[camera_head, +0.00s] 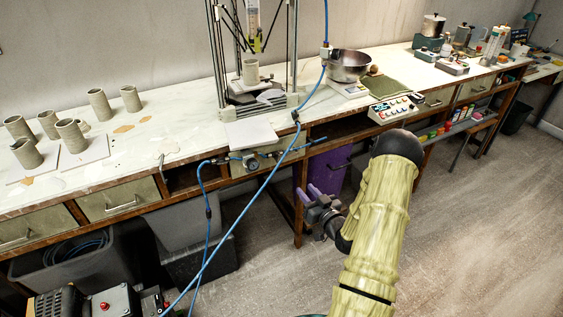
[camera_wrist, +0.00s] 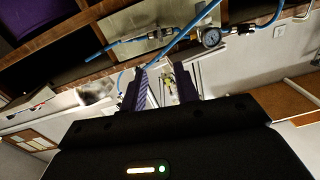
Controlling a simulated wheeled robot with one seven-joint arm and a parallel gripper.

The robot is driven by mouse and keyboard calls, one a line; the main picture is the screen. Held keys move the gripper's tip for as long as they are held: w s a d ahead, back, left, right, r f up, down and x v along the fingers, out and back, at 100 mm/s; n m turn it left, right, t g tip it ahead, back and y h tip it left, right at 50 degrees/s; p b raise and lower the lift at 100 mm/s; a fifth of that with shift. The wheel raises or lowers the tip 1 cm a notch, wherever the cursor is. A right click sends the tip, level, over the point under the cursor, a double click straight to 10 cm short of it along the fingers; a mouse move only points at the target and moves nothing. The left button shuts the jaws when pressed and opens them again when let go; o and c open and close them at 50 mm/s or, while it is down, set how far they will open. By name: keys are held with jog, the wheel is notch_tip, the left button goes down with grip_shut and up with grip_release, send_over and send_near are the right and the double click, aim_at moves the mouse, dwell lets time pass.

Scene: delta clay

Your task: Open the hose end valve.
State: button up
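My gripper (camera_head: 312,192) is in front of the bench, to the right of and below the gauge as the head view shows it. In the wrist view my gripper (camera_wrist: 161,84) has its two purple fingers apart with nothing held between them. A blue air line with a round gauge (camera_head: 251,162) runs along the bench front. The gauge (camera_wrist: 211,38) also shows in the wrist view, beyond the fingers. A small inline fitting (camera_head: 276,154) sits right of the gauge, and a hose end (camera_head: 318,140) points right. I cannot tell which fitting is the hose end valve, or its handle position.
The workbench (camera_head: 200,140) carries clay cylinders, a printer frame (camera_head: 292,50) and a steel bowl (camera_head: 349,64). A blue hose (camera_head: 240,217) crosses diagonally before the bench. A purple bin (camera_head: 330,171) stands under it. The floor (camera_head: 480,220) at right is clear.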

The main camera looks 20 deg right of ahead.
aim_at(279, 159)
jog(key=shift+w, duration=0.1)
jog(key=w, duration=0.5)
jog(key=w+p, duration=0.1)
jog(key=w, duration=0.5)
jog(key=w+a, duration=0.1)
jog(key=w, duration=0.5)
jog(key=shift+w, duration=0.15)
grip_shut()
